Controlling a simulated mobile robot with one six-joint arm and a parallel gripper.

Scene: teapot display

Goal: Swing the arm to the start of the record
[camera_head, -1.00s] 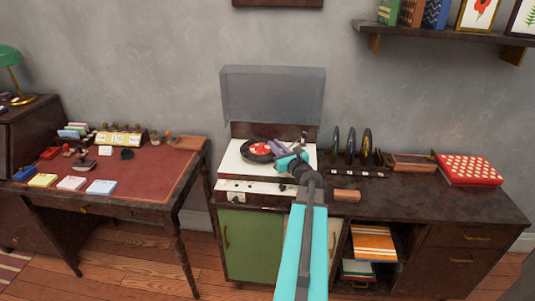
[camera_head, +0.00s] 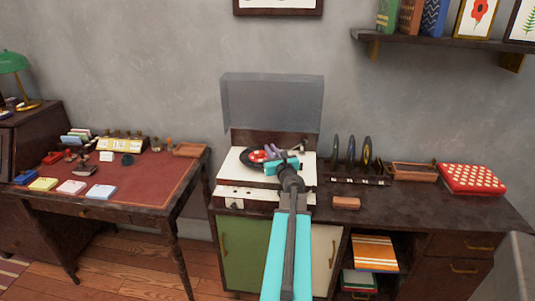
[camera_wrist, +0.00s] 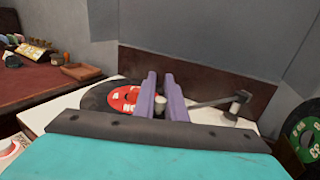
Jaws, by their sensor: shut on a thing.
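The record player (camera_head: 233,166) stands open on the cabinet, with a white deck. A black record with a red label (camera_head: 257,156) lies on it; it also shows in the wrist view (camera_wrist: 98,98). My gripper (camera_head: 273,153) is over the right part of the record. In the wrist view its two purple fingers (camera_wrist: 161,82) are close together, with a small pale piece between them. The tonearm (camera_wrist: 212,101) runs left from its post at the right to the fingers, which are shut on it. The fingers hide its tip and part of the record.
The raised lid (camera_head: 272,102) stands behind the deck. A rack of upright records (camera_head: 352,180), a small brown box (camera_head: 346,203) and a red spotted box (camera_head: 471,179) are to the right. A red-topped desk (camera_head: 140,178) is to the left.

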